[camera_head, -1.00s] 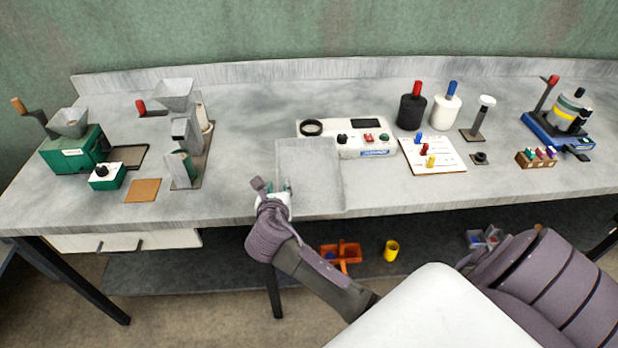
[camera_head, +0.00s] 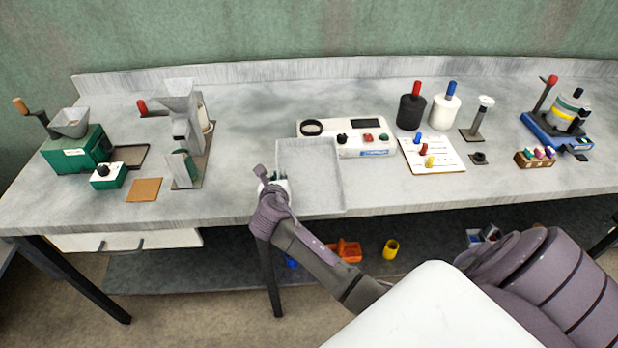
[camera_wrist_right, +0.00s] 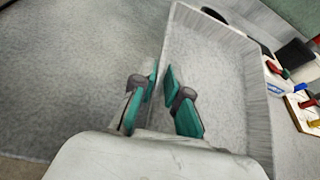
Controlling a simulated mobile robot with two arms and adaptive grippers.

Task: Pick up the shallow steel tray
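The shallow steel tray (camera_head: 318,160) is a grey rectangle with low walls at the front middle of the bench. Its front edge lies near the bench's front edge. My right gripper (camera_head: 268,178) is at the tray's left wall. In the right wrist view, the teal fingertips of my right gripper (camera_wrist_right: 161,82) stand on either side of the left wall of the tray (camera_wrist_right: 208,75), with a narrow gap between them. I see no clear contact with the wall. My left gripper is not in view.
A white control box (camera_head: 362,147) stands just behind the tray. A white board with coloured pegs (camera_head: 431,153) lies to its right. A green mill (camera_head: 75,150) and a grey hopper stand (camera_head: 185,130) are on the left.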

